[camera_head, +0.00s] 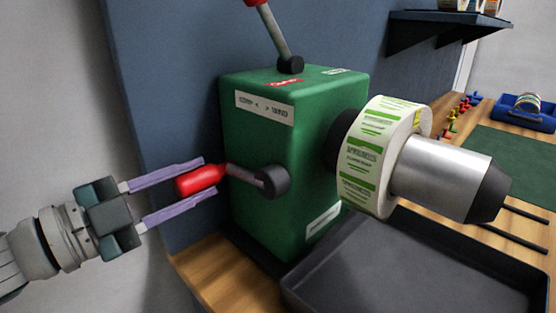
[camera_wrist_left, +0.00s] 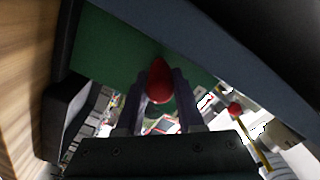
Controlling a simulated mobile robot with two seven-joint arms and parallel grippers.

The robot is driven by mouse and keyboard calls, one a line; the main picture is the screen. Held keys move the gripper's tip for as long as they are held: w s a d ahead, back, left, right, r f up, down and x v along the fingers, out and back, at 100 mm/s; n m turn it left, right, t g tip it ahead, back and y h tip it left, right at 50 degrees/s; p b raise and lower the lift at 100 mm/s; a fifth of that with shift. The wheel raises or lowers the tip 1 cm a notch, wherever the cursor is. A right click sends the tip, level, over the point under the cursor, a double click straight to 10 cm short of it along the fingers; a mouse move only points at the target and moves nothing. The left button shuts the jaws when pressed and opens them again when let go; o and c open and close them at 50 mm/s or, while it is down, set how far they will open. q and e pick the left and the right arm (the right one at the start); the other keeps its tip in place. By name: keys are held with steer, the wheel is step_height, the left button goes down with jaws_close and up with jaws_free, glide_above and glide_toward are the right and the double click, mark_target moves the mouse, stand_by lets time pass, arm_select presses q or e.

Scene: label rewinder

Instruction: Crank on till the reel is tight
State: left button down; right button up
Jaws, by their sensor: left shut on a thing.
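The green rewinder box (camera_head: 265,150) stands on the wooden bench. A crank with a red handle (camera_head: 201,180) sticks out to the left from a black hub (camera_head: 272,181) on its front face. My left gripper (camera_head: 208,178) has its two purple fingers above and below the red handle and is shut on it. The red handle also shows between the fingers in the left wrist view (camera_wrist_left: 160,82). The label reel (camera_head: 376,158), white with green print, sits on the silver spindle (camera_head: 440,176) at the box's right side. How tight its labels are wound cannot be told. My right gripper is not in view.
A lever (camera_head: 275,30) with a red knob rises from the box top. A dark tray (camera_head: 420,270) lies below the spindle. A blue bin (camera_head: 527,112), a green mat (camera_head: 500,160) and several small coloured pieces (camera_head: 460,110) are at the right.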

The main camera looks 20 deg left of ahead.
arm_select(q)
steer(key=shift+f, duration=0.15)
stand_by(0.8)
steer(key=shift+s+d+f+n, duration=0.25)
steer(key=shift+d+f+n, duration=0.3)
steer(key=shift+f+n, duration=0.7)
steer(key=shift+s+d+f+n, duration=0.2)
steer(key=shift+d+f+n, duration=0.35)
steer(key=shift+n, duration=1.25)
steer(key=shift+s+d+f+n, duration=0.25)
steer(key=shift+d+f+n, duration=0.25)
steer(key=shift+f+n, duration=0.8)
steer(key=shift+r+n, duration=0.25)
steer(key=c, duration=0.5)
jaws_free()
steer(key=shift+r, duration=0.1)
